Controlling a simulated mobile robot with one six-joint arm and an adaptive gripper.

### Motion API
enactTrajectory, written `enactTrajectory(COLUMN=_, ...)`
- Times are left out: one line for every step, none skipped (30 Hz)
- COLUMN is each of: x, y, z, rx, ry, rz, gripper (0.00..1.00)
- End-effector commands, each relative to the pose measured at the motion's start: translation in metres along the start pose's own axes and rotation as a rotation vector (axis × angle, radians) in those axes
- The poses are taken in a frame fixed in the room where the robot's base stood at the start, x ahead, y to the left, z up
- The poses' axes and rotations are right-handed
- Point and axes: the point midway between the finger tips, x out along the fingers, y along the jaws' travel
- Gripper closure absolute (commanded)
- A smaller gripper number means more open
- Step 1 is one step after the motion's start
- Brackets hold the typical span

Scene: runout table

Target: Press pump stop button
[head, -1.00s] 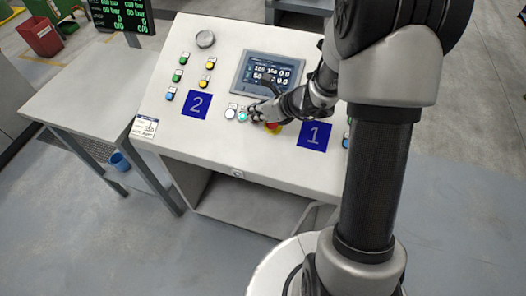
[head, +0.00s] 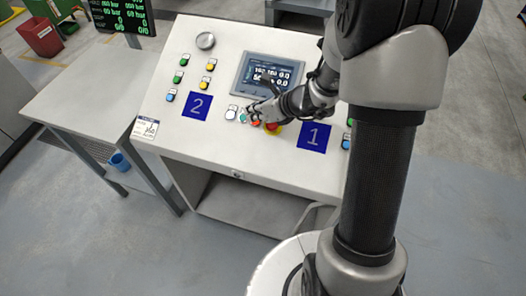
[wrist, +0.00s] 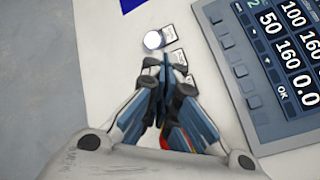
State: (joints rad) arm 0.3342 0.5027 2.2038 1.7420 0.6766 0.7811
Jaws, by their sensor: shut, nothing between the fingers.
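A white round button (head: 231,113) is at the left of this row and shows clear of the fingertips in the wrist view (wrist: 153,40). A red button (head: 255,121) shows just below the fingers. Whether the fingertips touch any button I cannot tell. The button labels are too small to read, so I cannot tell which is pump stop.
A red emergency knob on a yellow base (head: 272,127) lies close under my gripper, partly hidden. The screen (head: 268,75) is just behind.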

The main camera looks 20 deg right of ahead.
Motion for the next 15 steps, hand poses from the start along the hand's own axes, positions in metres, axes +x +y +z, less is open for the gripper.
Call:
enactTrajectory(x=0.000, y=0.000, z=0.000, rx=0.000, ry=0.000, rz=0.000, gripper=1.00)
enactTrajectory(x=0.000, y=0.000, z=0.000, rx=0.000, ry=0.000, rz=0.000, gripper=1.00)
enactTrajectory(x=0.000, y=0.000, z=0.000, rx=0.000, ry=0.000, rz=0.000, gripper=1.00)
enactTrajectory(x=-0.001, y=0.000, z=0.000, rx=0.000, ry=0.000, rz=0.000, gripper=1.00)
enactTrajectory(x=-0.001, y=0.001, z=0.001, rx=0.000, ry=0.000, rz=0.000, gripper=1.00)
enactTrajectory(x=-0.003, y=0.002, z=0.002, rx=0.000, ry=0.000, rz=0.000, gripper=1.00)
enactTrajectory(x=-0.004, y=0.003, z=0.003, rx=0.000, ry=0.000, rz=0.000, gripper=1.00)
enactTrajectory(x=-0.006, y=0.004, z=0.005, rx=0.000, ry=0.000, rz=0.000, gripper=1.00)
enactTrajectory(x=-0.008, y=0.006, z=0.007, rx=-0.001, ry=0.000, rz=0.000, gripper=1.00)
enactTrajectory(x=-0.011, y=0.007, z=0.008, rx=-0.001, ry=-0.001, rz=0.000, gripper=1.00)
enactTrajectory(x=-0.013, y=0.009, z=0.010, rx=0.000, ry=-0.001, rz=0.000, gripper=1.00)
enactTrajectory(x=-0.016, y=0.011, z=0.012, rx=0.000, ry=-0.001, rz=0.000, gripper=1.00)
enactTrajectory(x=-0.018, y=0.012, z=0.014, rx=0.000, ry=-0.001, rz=0.000, gripper=1.00)
enactTrajectory(x=-0.020, y=0.013, z=0.015, rx=0.000, ry=-0.001, rz=0.000, gripper=1.00)
enactTrajectory(x=-0.023, y=0.016, z=0.018, rx=-0.001, ry=-0.001, rz=0.000, gripper=1.00)
